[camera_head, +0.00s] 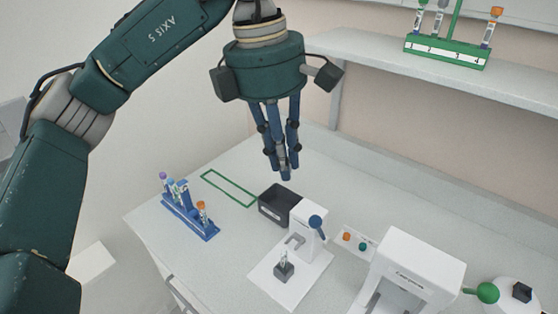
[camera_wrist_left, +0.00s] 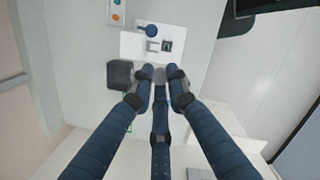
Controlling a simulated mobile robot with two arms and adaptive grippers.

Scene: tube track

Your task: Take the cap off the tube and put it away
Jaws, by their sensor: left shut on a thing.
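My left gripper (camera_head: 286,174) points down with its three blue fingers drawn together, above and behind the black bin (camera_head: 272,208). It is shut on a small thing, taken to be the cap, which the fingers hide. In the left wrist view the fingertips (camera_wrist_left: 160,76) meet to the right of the black bin (camera_wrist_left: 120,74). A tube (camera_head: 283,257) stands upright in a small grey block (camera_head: 284,271) on a white plate. No coloured cap shows on it. My right gripper is not in view.
A white stand with a blue knob (camera_head: 316,221) is beside the bin. A blue rack (camera_head: 190,218) with several tubes is at left, near a green outline (camera_head: 229,188). A white machine (camera_head: 417,275) is at right. A green rack (camera_head: 446,52) is on the shelf.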

